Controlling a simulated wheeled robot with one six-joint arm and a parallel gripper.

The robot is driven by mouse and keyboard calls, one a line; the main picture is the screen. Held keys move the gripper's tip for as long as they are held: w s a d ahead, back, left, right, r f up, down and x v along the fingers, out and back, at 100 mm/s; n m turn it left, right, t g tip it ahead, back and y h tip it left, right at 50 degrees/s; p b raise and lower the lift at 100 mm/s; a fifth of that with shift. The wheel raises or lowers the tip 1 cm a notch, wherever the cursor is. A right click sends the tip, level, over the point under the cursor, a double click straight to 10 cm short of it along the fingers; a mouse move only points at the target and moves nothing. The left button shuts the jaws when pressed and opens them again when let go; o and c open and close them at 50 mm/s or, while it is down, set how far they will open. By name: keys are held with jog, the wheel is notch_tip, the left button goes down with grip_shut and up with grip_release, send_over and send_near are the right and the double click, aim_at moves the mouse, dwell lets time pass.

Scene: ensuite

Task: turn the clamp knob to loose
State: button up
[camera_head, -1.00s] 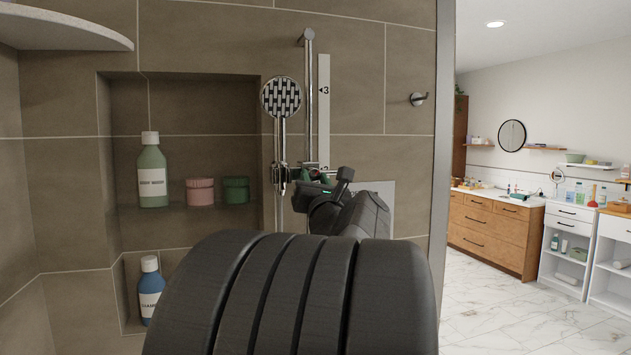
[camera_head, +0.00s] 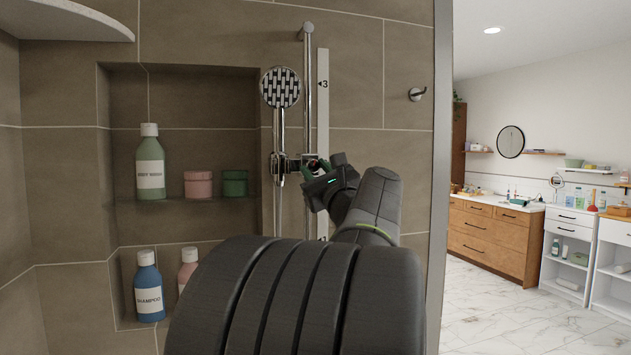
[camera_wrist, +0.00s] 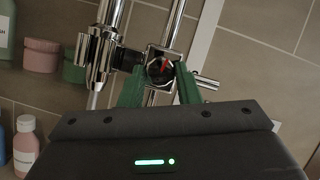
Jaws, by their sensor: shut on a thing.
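The clamp knob (camera_wrist: 159,70) is a dark round knob with a red mark, on the chrome clamp of the shower rail (camera_head: 307,95). My gripper (camera_wrist: 158,86) has its two green fingers on either side of the knob, shut on it in the wrist view. In the head view, my gripper (camera_head: 315,167) is at the clamp, and the knob is mostly hidden behind it. The hand shower (camera_head: 281,88) hangs upright in its holder left of the rail; the holder (camera_wrist: 97,52) also shows in the wrist view.
A niche on the left holds a green body wash bottle (camera_head: 150,165), a pink jar (camera_head: 198,184), a green jar (camera_head: 235,183) and a blue shampoo bottle (camera_head: 149,288). A white numbered scale (camera_head: 323,120) runs beside the rail. A wall hook (camera_head: 416,94) is on the right.

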jog(key=n+g+y, duration=0.1)
jog(key=n, duration=0.1)
jog(key=n+y+b, duration=0.1)
jog(key=n, duration=0.2)
jog(key=n+g, duration=0.1)
jog(key=n, duration=0.1)
jog(key=shift+w+d+n+g+y+b, duration=0.1)
jog(key=shift+d+n+g+y+b, duration=0.2)
jog(key=shift+n+y+b, duration=0.1)
jog(key=n+g, duration=0.1)
jog(key=n, duration=0.1)
jog(key=n+g, duration=0.1)
jog(key=n, duration=0.1)
jog(key=n+g, duration=0.1)
jog(key=n, duration=0.1)
jog(key=shift+r+n, duration=0.3)
jog(key=shift+r, duration=0.05)
jog(key=shift+n, duration=0.3)
jog(key=o, duration=1)
jog(key=shift+c, duration=0.2)
jog(key=b+v, duration=0.1)
jog(key=v, duration=1.3)
jog(key=shift+w, duration=0.15)
jog(key=shift+w+f, duration=0.1)
jog(key=p+x, duration=0.1)
jog(key=x, duration=1.2)
jog(key=shift+w+a, duration=0.2)
jog(key=shift+a, duration=0.1)
